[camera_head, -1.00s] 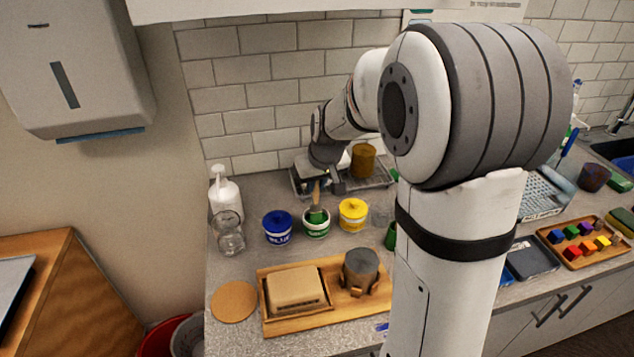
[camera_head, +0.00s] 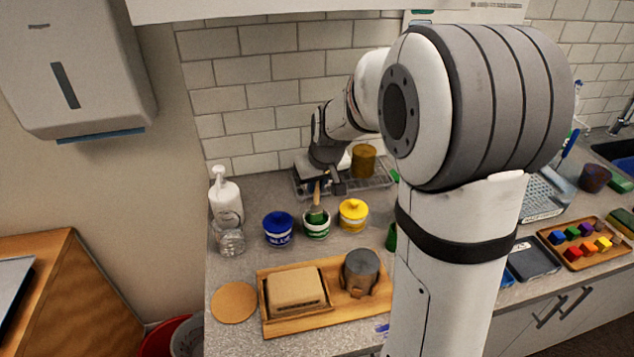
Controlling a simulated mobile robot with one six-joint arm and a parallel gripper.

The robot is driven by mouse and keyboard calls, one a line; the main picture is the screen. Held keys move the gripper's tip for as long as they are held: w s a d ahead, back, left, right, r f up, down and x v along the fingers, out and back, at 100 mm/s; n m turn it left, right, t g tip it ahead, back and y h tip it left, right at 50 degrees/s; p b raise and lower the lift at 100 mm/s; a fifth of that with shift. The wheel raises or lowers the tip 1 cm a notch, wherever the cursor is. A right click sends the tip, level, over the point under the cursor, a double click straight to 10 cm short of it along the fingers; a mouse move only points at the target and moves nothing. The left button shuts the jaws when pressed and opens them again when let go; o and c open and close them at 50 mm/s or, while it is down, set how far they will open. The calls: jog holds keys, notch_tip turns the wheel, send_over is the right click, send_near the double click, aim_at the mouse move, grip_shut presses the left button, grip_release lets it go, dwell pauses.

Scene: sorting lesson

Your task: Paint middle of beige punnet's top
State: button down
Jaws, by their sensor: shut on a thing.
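The beige punnet (camera_head: 297,287) is a blocky shape with a flat, plain top, lying on a wooden board (camera_head: 275,326) at the front of the counter. My gripper (camera_head: 322,180) is behind the paint pots, shut on a paintbrush (camera_head: 317,196). The brush stands nearly upright with its green lower end in the mouth of the green-labelled pot (camera_head: 317,229); its tip is hidden inside. A blue pot (camera_head: 278,230) stands to the left and a yellow pot (camera_head: 353,215) to the right. The fingertips are small and partly hidden.
A grey cup (camera_head: 360,270) in a wooden holder stands right of the punnet. A round cork mat (camera_head: 233,302) lies to the left. A glass jar (camera_head: 229,238) and a pump bottle (camera_head: 225,195) stand at the back left. A wire rack (camera_head: 380,175) is behind the pots.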

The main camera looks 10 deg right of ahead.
jog(key=shift+r+p, duration=2)
jog(key=shift+r, duration=1.5)
jog(key=shift+f, duration=0.1)
